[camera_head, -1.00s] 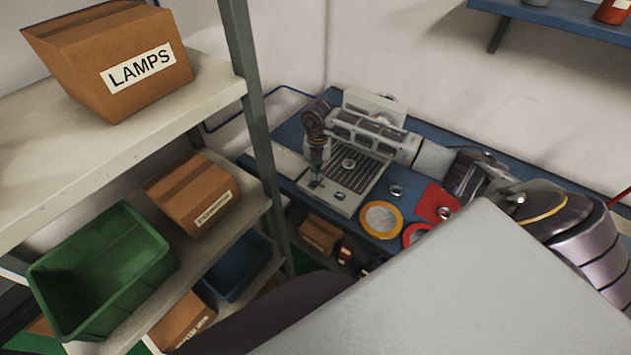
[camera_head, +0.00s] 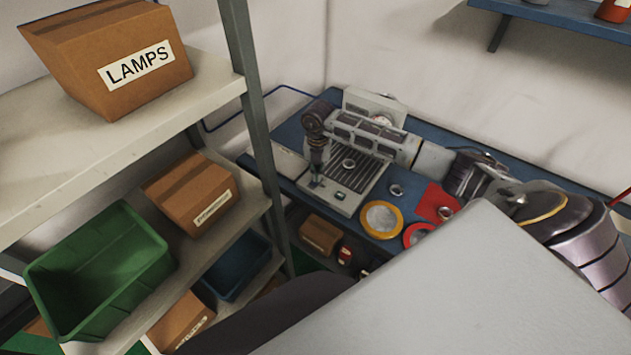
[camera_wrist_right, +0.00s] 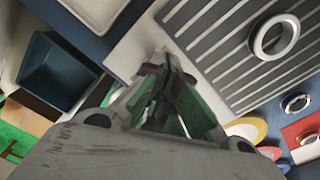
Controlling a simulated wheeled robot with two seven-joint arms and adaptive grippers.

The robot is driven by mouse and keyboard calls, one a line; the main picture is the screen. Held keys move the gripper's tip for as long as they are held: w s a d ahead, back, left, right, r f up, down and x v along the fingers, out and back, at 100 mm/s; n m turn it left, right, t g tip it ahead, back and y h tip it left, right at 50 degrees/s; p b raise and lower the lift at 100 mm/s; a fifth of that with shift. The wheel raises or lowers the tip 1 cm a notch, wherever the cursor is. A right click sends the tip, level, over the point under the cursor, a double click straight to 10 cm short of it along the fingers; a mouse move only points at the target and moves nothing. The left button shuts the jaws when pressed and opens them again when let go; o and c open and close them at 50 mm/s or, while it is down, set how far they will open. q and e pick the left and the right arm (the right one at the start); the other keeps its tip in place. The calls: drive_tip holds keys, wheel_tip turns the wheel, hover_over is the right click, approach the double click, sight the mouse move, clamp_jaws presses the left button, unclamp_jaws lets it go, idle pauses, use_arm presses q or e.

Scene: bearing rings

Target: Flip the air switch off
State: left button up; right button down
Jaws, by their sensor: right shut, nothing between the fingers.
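The grey fixture with a slatted top (camera_head: 362,172) stands on the blue bench. A small dark part (camera_head: 340,196) sits on its pale front strip; I cannot tell whether this is the air switch or what position it is in. My right gripper (camera_head: 316,180) points down at the front left corner of the fixture, left of that part. In the right wrist view its green-padded fingers (camera_wrist_right: 172,95) are closed with nothing between them, close over the pale strip beside the slats. They hide what lies under the tips. My left gripper is not in view.
A metal ring (camera_head: 348,164) lies on the slats; another ring (camera_head: 396,191) is on the bench. A yellow-rimmed disc (camera_head: 381,219) and a red mat (camera_head: 437,203) lie to the right. Shelves with a LAMPS box (camera_head: 115,65) and a green bin (camera_head: 95,275) stand left.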

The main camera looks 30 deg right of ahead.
drive_tip(key=shift+f+b, duration=0.5)
drive_tip(key=shift+f, duration=0.3)
idle(0.9)
drive_tip(key=shift+r+p, duration=2.25)
drive_tip(key=shift+r, duration=1.3)
drive_tip(key=shift+s+f, duration=0.1)
